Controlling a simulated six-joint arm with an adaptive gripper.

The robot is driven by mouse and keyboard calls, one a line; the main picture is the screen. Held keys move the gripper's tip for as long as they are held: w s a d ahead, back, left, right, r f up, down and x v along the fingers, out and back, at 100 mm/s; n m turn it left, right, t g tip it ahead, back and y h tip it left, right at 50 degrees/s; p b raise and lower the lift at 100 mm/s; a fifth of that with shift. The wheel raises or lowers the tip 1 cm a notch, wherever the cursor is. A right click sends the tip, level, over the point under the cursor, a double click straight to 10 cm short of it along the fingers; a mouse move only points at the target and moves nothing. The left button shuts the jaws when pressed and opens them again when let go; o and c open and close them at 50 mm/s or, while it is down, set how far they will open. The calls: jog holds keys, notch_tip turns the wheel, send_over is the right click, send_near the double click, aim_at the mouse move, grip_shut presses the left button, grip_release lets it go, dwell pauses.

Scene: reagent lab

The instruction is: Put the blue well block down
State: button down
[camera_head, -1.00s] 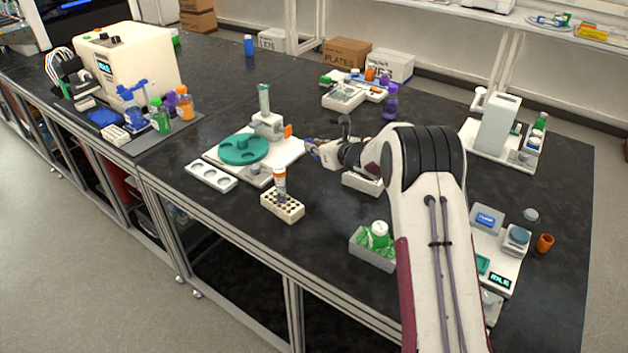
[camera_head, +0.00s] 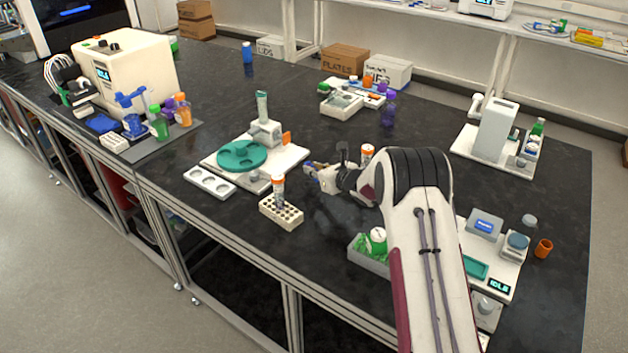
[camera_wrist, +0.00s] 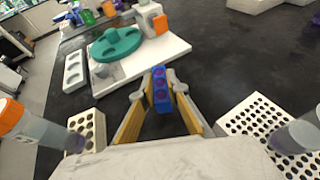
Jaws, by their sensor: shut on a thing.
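The blue well block (camera_wrist: 162,90) is a small narrow blue piece with a row of round purple wells, seen in the wrist view between my fingers. My gripper (camera_wrist: 160,95) is shut on it and holds it over the dark bench. In the head view my gripper (camera_head: 312,170) is just right of the white plate with the green round rotor; the block is small and partly hidden there. I cannot tell the height of the block above the bench.
A white base with a teal rotor (camera_head: 242,155) stands left of my gripper. A perforated rack (camera_head: 281,212) with an orange-capped tube stands in front. Another perforated rack (camera_wrist: 258,125) stands at the right in the wrist view.

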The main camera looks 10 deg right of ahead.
aim_at(314, 179)
jog(key=shift+f, duration=0.25)
jog(key=shift+f, duration=1.8)
jog(key=shift+f, duration=0.15)
jog(key=c, duration=2)
grip_release()
jog(key=shift+v, duration=6.05)
